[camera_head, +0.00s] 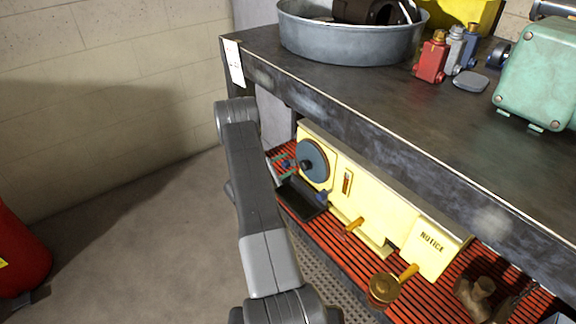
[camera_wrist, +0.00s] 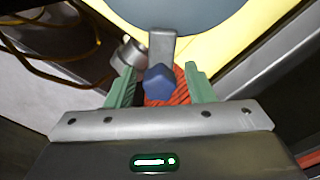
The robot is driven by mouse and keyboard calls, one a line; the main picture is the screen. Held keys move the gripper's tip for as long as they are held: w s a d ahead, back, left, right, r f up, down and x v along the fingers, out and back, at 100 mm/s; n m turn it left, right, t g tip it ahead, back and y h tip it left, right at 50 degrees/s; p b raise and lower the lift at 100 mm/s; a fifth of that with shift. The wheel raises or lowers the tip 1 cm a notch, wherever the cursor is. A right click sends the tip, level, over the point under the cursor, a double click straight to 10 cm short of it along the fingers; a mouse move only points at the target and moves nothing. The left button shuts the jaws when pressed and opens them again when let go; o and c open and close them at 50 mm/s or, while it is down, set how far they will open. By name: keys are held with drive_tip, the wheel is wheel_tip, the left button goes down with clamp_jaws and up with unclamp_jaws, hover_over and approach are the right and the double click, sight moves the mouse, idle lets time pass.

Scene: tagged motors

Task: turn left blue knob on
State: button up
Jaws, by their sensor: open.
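The blue knob (camera_wrist: 160,82) sits at the end of a short grey stem (camera_wrist: 162,46) in the wrist view. The stem stands in front of a large blue-grey disc (camera_wrist: 185,12). My gripper (camera_wrist: 160,80) is open, with one green finger on each side of the knob. I cannot tell whether either finger touches it. In the head view the disc (camera_head: 314,155) is mounted at the left end of a yellow panel (camera_head: 375,200). Another small blue part (camera_head: 321,197) shows below the disc.
The panel stands on a red slatted shelf (camera_head: 345,262) under a dark workbench top (camera_head: 400,105). A brass valve (camera_head: 384,288) and orange handles stand to the right. A metal tub (camera_head: 350,42) is above. Yellow cables (camera_wrist: 62,65) hang left in the wrist view. Open floor lies left.

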drive_tip(key=shift+w+d, duration=0.4)
drive_tip(key=shift+d, duration=0.1)
drive_tip(key=c, duration=1)
drive_tip(key=shift+f+m+b, duration=0.15)
drive_tip(key=shift+m+b, duration=0.25)
drive_tip(key=shift+b, duration=0.45)
